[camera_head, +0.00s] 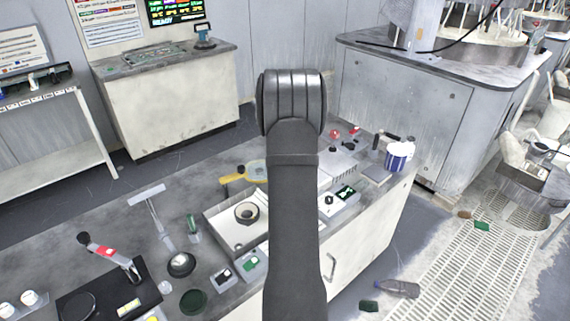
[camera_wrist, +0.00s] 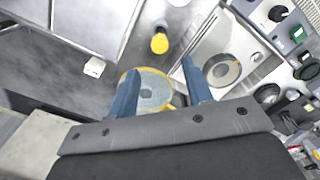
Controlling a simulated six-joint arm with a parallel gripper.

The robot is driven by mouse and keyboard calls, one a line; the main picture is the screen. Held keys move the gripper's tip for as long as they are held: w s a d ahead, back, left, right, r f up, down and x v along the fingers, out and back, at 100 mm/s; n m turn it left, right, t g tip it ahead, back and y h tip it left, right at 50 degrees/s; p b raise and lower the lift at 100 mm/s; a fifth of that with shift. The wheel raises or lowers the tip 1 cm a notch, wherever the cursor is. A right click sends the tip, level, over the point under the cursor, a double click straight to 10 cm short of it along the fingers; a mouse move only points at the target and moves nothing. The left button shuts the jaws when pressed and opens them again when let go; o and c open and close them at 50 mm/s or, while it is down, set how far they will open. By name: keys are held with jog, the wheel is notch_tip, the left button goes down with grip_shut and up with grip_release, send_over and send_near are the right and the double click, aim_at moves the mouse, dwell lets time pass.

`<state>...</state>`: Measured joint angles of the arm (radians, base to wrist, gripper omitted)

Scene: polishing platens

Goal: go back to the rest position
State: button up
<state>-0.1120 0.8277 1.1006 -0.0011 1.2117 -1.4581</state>
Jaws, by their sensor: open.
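My gripper (camera_wrist: 160,88) shows in the wrist view as two blue fingers, spread apart with nothing held. A yellow-rimmed round tool with a grey face (camera_wrist: 150,92) is seen between and beyond the fingers; its distance from them is hard to tell. In the head view this yellow tool (camera_head: 256,171) lies on the workbench just left of my arm. My dark arm rises through the middle of the head view and hides the gripper there.
A white tray with a ring-shaped part (camera_head: 246,212) sits left of my arm. Small switch boxes (camera_head: 346,194), a white-and-blue tub (camera_head: 398,156), dark bowls (camera_head: 181,264) and a lever device (camera_head: 108,257) crowd the bench (camera_head: 60,245). A large grey machine (camera_head: 400,110) stands behind right.

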notch_tip(320, 180, down, 12)
jog(key=shift+f, duration=0.25)
notch_tip(320, 180, up, 3)
jog(key=shift+f, duration=0.15)
jog(key=shift+r, duration=0.8)
